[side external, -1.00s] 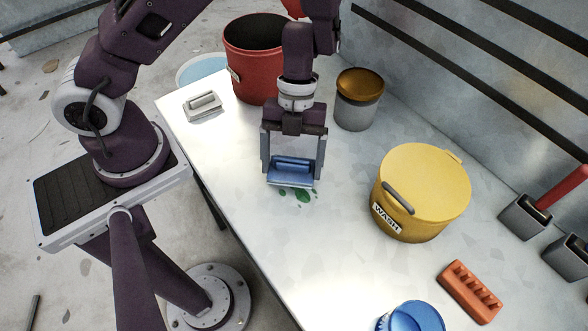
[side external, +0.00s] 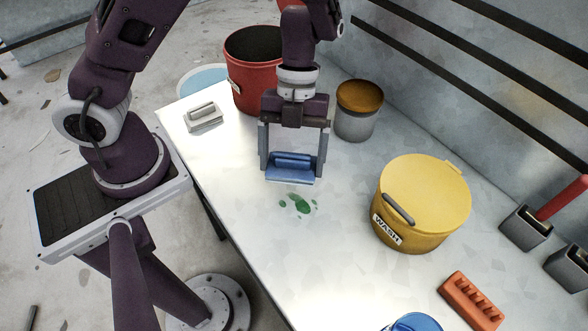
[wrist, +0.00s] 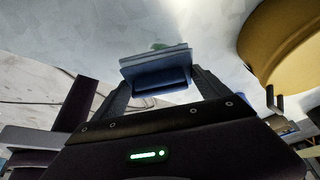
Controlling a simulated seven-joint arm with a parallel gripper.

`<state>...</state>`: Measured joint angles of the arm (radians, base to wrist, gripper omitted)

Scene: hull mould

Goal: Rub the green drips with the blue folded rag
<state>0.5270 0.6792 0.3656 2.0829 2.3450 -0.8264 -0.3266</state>
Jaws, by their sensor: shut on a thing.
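The blue folded rag (side external: 291,168) is held between the fingers of my gripper (side external: 292,160), which is shut on it. The rag also shows in the wrist view (wrist: 157,70) between the two fingers of my gripper (wrist: 160,88). The green drips (side external: 298,204) are several small splotches on the pale bench top, just in front of the rag in the side view. In the wrist view, a bit of the green (wrist: 160,46) shows past the rag's far edge. I cannot tell for sure whether the rag touches the bench; it looks slightly above it.
A yellow lidded bucket marked WASH (side external: 425,205) stands to the right. A red bucket (side external: 256,75) and a grey pot with a brown lid (side external: 358,112) stand behind. A grey handled block (side external: 203,118) lies left. An orange holder (side external: 471,300) and a blue container (side external: 414,322) are in front.

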